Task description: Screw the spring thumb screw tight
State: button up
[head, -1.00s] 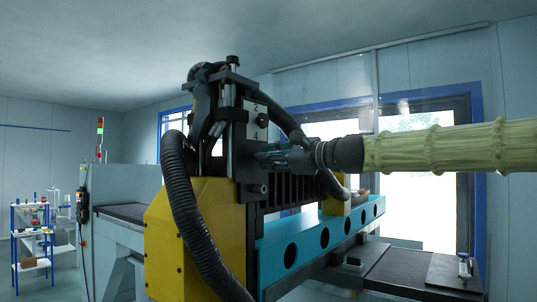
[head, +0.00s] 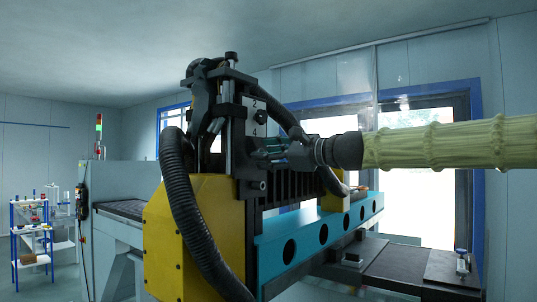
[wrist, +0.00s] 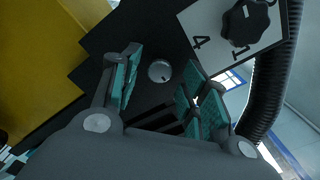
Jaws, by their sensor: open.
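The spring thumb screw (wrist: 160,71) shows in the wrist view as a small round silver head with a dark mark, on the machine's dark panel. My gripper (wrist: 158,92) is open, with teal finger pads on the left and right of the screw. Both pads look apart from it, with dark gaps on each side. In the head view my gripper (head: 270,151) points left at the front of the black machine head. The screw cannot be made out there, and how far the fingertips are from the panel is hard to tell.
A black dial knob (wrist: 247,22) on a white numbered plate sits close by at upper right in the wrist view. A thick black hose (wrist: 272,95) runs beside it. A yellow housing (head: 195,240) and a teal beam (head: 320,237) flank the machine head.

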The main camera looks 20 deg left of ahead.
jog(key=shift+d, duration=0.1)
jog(key=v, duration=1.2)
